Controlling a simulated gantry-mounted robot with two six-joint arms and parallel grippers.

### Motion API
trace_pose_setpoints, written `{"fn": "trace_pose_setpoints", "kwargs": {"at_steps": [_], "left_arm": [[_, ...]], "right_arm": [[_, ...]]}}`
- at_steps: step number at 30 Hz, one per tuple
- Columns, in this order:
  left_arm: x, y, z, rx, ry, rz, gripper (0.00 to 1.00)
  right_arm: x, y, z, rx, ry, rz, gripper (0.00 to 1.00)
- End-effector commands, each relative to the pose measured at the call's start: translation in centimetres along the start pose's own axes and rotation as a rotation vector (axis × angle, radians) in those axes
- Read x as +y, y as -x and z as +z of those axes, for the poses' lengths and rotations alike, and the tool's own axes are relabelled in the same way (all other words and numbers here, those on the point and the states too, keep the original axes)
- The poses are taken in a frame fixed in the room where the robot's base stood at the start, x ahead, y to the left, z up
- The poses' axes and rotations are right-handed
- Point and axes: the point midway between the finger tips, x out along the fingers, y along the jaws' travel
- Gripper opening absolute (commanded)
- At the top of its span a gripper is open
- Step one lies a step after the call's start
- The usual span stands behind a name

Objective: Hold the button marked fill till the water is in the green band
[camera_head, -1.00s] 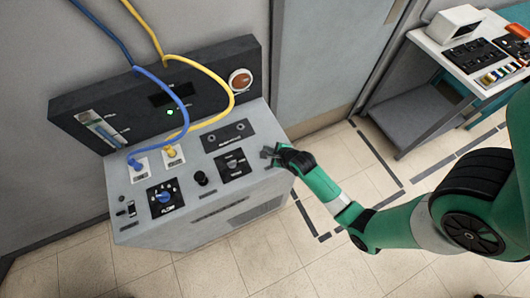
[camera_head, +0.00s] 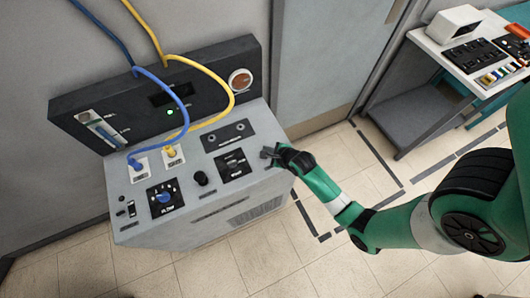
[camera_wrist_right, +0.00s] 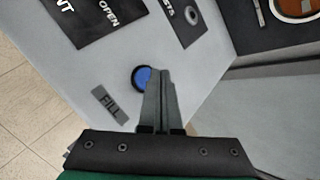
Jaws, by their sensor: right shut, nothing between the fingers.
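The fill button is a round blue button (camera_wrist_right: 143,78) with a dark ring, beside a label reading FILL (camera_wrist_right: 109,104). In the wrist view my right gripper (camera_wrist_right: 160,80) is shut, empty, and its fingertips cover the button's right side. I cannot tell whether they press it. In the head view the right gripper (camera_head: 268,154) is at the right edge of the console top (camera_head: 222,190) and hides the button. The water gauge (camera_head: 102,130) is a pale slanted strip at the left of the dark back panel. Its water level and green band are too small to read. My left gripper is out of view.
A blue cable (camera_head: 186,98) and a yellow cable (camera_head: 222,78) arch over the console into two sockets. A green light (camera_head: 170,112) is lit. A white-topped bench (camera_head: 440,48) stands at the right.

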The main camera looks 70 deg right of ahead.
Motion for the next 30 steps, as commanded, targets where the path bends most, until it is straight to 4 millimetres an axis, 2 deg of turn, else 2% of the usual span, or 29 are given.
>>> {"fn": "trace_pose_setpoints", "kwargs": {"at_steps": [30], "left_arm": [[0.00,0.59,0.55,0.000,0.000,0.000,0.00]], "right_arm": [[0.67,-0.93,-0.67,0.000,0.000,0.000,0.00]]}}
